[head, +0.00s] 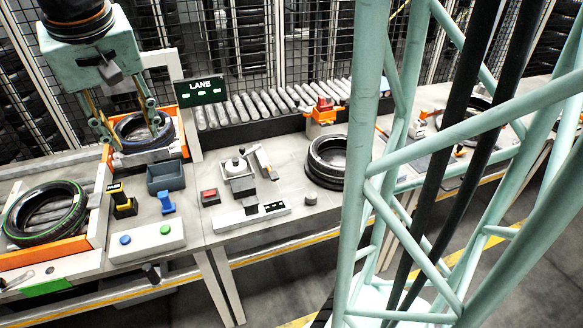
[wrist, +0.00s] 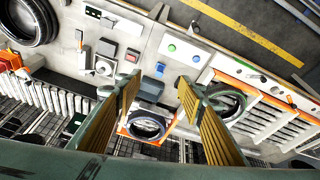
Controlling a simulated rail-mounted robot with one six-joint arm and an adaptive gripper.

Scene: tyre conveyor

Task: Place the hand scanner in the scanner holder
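I cannot tell for certain which item is the hand scanner or which is its holder. A grey angled piece (head: 265,162) stands on the middle bench beside a device with a round knob (head: 238,168). My gripper (head: 134,138) hangs above the back of the left bench, over a tyre in an orange frame. In the wrist view my gripper (wrist: 158,83) has its fingers wide apart with nothing between them.
A dark grey bin (head: 166,178), a red button box (head: 210,196) and a panel with blue and green buttons (head: 146,241) are close by. Tyres lie at left (head: 46,213) and at centre right (head: 328,160). The LANE sign (head: 200,90) stands behind, before the rollers.

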